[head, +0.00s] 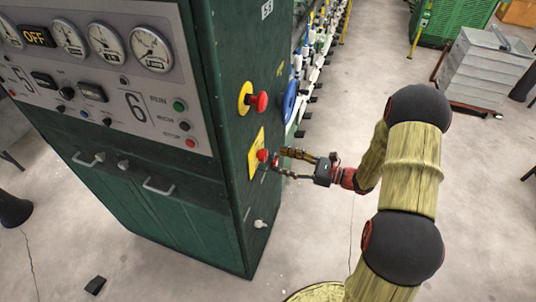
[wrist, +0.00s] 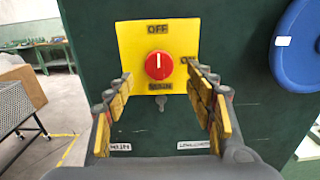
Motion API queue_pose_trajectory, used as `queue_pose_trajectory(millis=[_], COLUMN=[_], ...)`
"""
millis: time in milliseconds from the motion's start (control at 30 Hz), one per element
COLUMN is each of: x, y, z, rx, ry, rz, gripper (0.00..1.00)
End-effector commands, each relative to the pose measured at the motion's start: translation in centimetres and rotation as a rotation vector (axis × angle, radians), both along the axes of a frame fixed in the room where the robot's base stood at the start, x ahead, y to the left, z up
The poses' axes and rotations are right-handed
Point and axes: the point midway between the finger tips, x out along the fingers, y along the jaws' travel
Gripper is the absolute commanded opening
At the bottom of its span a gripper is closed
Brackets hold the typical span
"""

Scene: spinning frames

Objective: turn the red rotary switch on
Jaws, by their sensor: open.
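The red rotary switch (wrist: 159,66) sits on a yellow plate (wrist: 128,38) on the side of the green cabinet. In the wrist view the plate reads OFF at the top, with more lettering to the right and below. The white line on the knob points up toward OFF. In the head view the switch (head: 263,155) is at the cabinet's side, partly near my fingertips. My gripper (head: 281,163) is open and empty in front of it. In the wrist view my fingers (wrist: 163,102) stand left and right, below and beside the knob, not closed on it.
A red mushroom button (head: 261,101) on a yellow disc is above the switch. A blue wheel (wrist: 298,45) is to the right. A small pale knob (head: 260,224) is lower down. The front panel (head: 150,90) holds gauges. Open floor lies right of the cabinet.

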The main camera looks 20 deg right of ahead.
Motion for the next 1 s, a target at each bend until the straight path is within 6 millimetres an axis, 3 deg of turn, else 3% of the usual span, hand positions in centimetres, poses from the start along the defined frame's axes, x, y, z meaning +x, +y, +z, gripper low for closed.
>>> queue_pose_trajectory(millis=[200,400,733,1000], x=[2.0,3.1,3.4,3.4], y=[3.0,4.5,4.8,4.8], z=[0.0,0.0,0.0,0.0], rx=[0.000,-0.002,-0.002,-0.003], ry=[0.000,0.000,0.000,0.000], rz=[0.006,0.005,0.003,0.003], gripper=[0.54,0.54,0.54,0.40])
